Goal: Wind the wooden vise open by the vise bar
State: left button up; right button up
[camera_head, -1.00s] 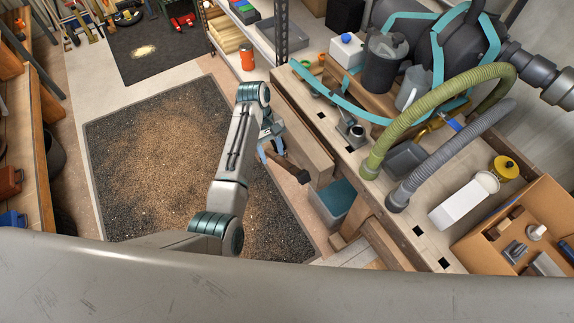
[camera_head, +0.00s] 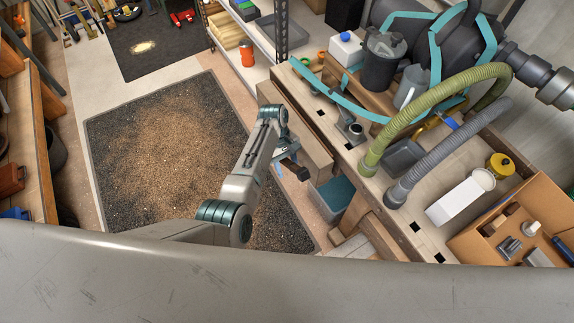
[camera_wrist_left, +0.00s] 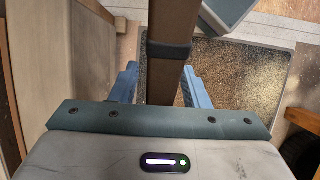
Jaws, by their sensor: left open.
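The wooden vise (camera_head: 314,158) is on the near side of the workbench, its broad jaw board facing my left arm. The dark end of the vise bar (camera_head: 304,174) shows just past my left gripper (camera_head: 288,168); my arm hides most of the bar in the head view. In the left wrist view the brown vise bar (camera_wrist_left: 172,20) with a dark band runs between the two blue fingers of my left gripper (camera_wrist_left: 161,85). The fingers are open, one on each side of the bar, with gaps visible. My right gripper is not in view.
A teal-lined bin (camera_head: 337,192) stands under the bench beside the vise. Green (camera_head: 420,105) and grey hoses (camera_head: 450,150) arch over the bench top (camera_head: 355,165). A cardboard box (camera_head: 480,235) sits at the right.

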pick_arm(q)
jog(key=shift+f, duration=0.2)
grip_shut()
jog(key=shift+r, duration=0.1)
jog(key=shift+w+a+r, duration=0.1)
jog(key=shift+w+r, duration=0.05)
jog(key=shift+r, duration=0.15)
jog(key=r, duration=0.1)
jog(key=w+a+r+g+h, duration=0.1)
jog(key=w+r+g+b, duration=0.1)
jog(key=shift+w+a+h, duration=0.15)
jog(key=shift+a+h, duration=0.15)
jog(key=w+a+r+g+b, duration=0.1)
jog(key=b, duration=0.1)
jog(key=w+r+g+h+b, duration=0.1)
jog(key=b, duration=0.1)
jog(key=shift+w+a+r, duration=0.1)
jog(key=shift+w+a, duration=0.05)
jog(key=shift+a, duration=0.2)
jog(key=shift+w+a+r+g+h+b, duration=0.4)
jog(key=shift+w+r+g+h+b, duration=0.15)
jog(key=shift+b, duration=0.5)
jog(key=shift+w+a+r+b, duration=0.25)
jog(key=shift+w+r+b, duration=0.1)
jog(key=shift+b, duration=0.25)
